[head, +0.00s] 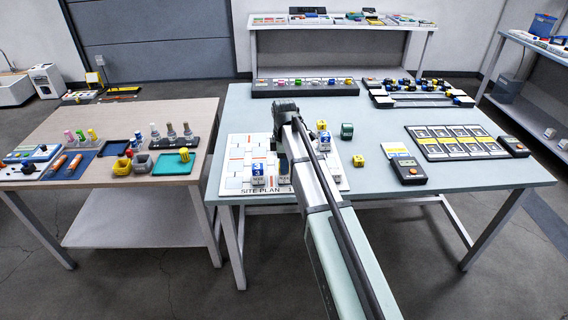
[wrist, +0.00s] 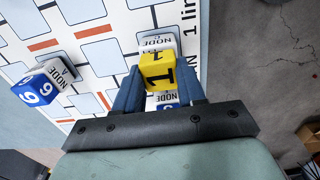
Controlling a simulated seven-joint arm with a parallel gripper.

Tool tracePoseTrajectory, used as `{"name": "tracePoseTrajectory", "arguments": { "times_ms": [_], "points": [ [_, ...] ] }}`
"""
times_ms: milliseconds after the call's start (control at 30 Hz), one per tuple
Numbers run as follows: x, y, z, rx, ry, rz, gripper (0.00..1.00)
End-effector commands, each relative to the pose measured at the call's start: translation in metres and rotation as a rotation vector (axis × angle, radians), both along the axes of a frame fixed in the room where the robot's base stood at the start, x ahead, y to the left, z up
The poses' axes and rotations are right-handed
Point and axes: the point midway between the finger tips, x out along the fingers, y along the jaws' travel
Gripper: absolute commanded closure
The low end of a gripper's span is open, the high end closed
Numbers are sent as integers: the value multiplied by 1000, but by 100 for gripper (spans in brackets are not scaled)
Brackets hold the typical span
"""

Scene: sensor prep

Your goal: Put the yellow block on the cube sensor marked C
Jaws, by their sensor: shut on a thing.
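My gripper (wrist: 157,80) is shut on a yellow block (wrist: 158,72) marked 1. In the wrist view the block overlaps the near part of the white cube sensor marked C (wrist: 157,42); I cannot tell whether they touch. Another sensor labelled NODE (wrist: 166,97), with blue at its lower end, shows between the fingers; its letter is hidden. Sensor A (wrist: 58,72) is to the left, with a blue block (wrist: 36,92) at it. In the head view my gripper (head: 283,160) is over the site plan board (head: 236,160), and the arm hides the held block.
A blue-and-white block (head: 323,140), a green cube (head: 347,131) and a yellow cube (head: 358,160) lie right of my arm. A handheld meter (head: 408,172) and a black panel tray (head: 455,142) are further right. A long dark rack (head: 305,88) stands behind.

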Motion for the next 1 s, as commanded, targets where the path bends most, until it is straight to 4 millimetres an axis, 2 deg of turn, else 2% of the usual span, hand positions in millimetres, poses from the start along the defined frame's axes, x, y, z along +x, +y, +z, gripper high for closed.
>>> {"name": "tracePoseTrajectory", "arguments": {
  "times_ms": [433,467,500,700,1000],
  "points": [
    [0,0,-6,0,-1,0,90],
    [0,0,-6,0,-1,0,58],
    [0,0,-5,0,-1,0,54],
    [0,0,-5,0,-1,0,35],
    [0,0,-3,0,-1,0,35]
  ]
}}
